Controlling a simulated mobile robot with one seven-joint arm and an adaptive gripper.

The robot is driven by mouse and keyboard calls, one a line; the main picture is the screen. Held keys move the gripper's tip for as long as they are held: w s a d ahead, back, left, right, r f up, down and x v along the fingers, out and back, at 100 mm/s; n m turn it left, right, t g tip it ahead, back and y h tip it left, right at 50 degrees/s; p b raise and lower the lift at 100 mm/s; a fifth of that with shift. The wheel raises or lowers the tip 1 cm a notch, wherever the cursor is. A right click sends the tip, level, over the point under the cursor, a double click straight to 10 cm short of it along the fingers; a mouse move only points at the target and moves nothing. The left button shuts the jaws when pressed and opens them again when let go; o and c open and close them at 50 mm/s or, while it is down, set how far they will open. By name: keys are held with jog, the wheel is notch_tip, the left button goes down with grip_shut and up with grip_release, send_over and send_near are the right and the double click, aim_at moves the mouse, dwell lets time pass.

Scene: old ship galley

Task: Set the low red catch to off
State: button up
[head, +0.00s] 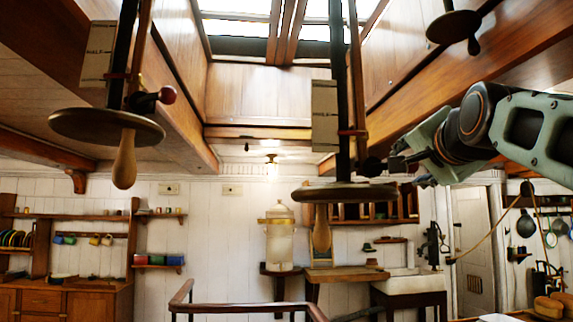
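Two dark upright levers hang from above, each passing through a round wooden disc. The left lever (122,50) has a red band, a red ball knob (167,94) and a pale plate marked "HALF" (96,53). The middle lever (341,80) has a red band (352,132), a black knob (372,166) and a pale plate whose lettering I cannot read. I cannot tell which red part is the low catch, or its setting. My gripper (408,165) comes in from the right, with fingers apart and nothing seen between them, just right of the black knob. Contact is unclear.
A wooden disc (343,193) sits below my gripper on the middle lever. A wooden beam (470,70) runs above my arm. A dark propeller-like fitting (453,27) hangs at upper right. A wooden rail (245,307) stands low in front. Shelves and a white urn (280,240) line the far wall.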

jog(key=shift+w, duration=0.15)
jog(key=shift+c, duration=0.3)
grip_shut()
